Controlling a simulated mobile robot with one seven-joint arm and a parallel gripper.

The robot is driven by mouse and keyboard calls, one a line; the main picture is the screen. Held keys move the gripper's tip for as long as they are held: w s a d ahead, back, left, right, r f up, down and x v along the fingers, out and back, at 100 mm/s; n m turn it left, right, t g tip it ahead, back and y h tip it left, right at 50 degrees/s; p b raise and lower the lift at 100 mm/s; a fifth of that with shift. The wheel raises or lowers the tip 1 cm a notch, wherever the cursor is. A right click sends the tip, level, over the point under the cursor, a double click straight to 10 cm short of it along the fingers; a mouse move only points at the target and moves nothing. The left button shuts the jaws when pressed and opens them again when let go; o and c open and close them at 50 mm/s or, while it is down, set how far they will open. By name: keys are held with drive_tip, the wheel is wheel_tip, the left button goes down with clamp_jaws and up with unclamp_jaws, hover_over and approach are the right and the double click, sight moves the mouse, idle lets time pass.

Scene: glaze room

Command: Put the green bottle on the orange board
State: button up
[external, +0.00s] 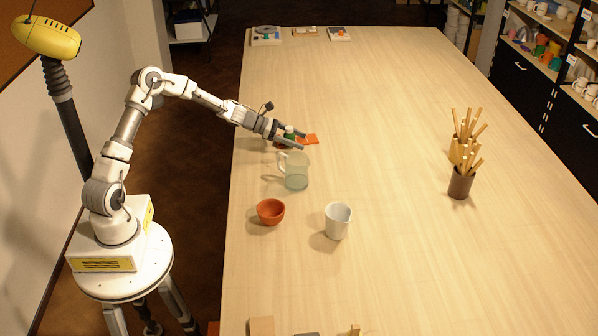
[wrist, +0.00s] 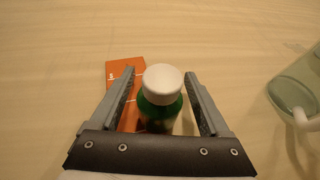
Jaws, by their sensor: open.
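The green bottle (wrist: 160,112) has a white cap and stands upright between the two fingers of my gripper (wrist: 159,92) in the wrist view. My gripper is open, with a visible gap between the bottle and each finger. In the external view the bottle (external: 289,134) is partly hidden by my gripper (external: 302,140). The orange board (wrist: 125,75) lies flat on the table behind and to the left of the bottle in the wrist view. Its lower part is hidden by the bottle and gripper. The board (external: 312,139) also shows just past the fingers in the external view.
A clear greenish jug (external: 296,172) stands close to my gripper; it also shows at the right of the wrist view (wrist: 302,85). A terracotta bowl (external: 270,211) and a white cup (external: 338,221) stand nearer. A brown holder with sticks (external: 460,184) is far right. The table's middle is clear.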

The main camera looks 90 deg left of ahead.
drive_tip(key=p+v, duration=0.1)
drive_tip(key=v, duration=1.1)
drive_tip(key=shift+r, duration=0.15)
drive_tip(key=s+d+r+m+g+h, duration=0.1)
drive_tip(key=d+r+m+g, duration=0.1)
drive_tip(key=d+m, duration=0.55)
drive_tip(key=s+d+r+m+g, duration=0.2)
drive_tip(key=d+m+g, duration=0.15)
drive_tip(key=d, duration=0.65)
drive_tip(key=s+d+r+m+g+h, duration=0.1)
drive_tip(key=d+m+g, duration=0.1)
drive_tip(key=d+m, duration=0.55)
drive_tip(key=s+d+r+m+y, duration=0.2)
drive_tip(key=s+d+m, duration=0.3)
drive_tip(key=s, duration=0.5)
drive_tip(key=s+d+r+m+y, duration=0.2)
drive_tip(key=s+d+m, duration=0.3)
drive_tip(key=s+m, duration=0.5)
drive_tip(key=shift+d, duration=0.4)
drive_tip(key=shift+r+m, duration=0.15)
drive_tip(key=shift+m, duration=0.1)
wheel_tip(320, 180, up, 7)
drive_tip(key=p, duration=0.7)
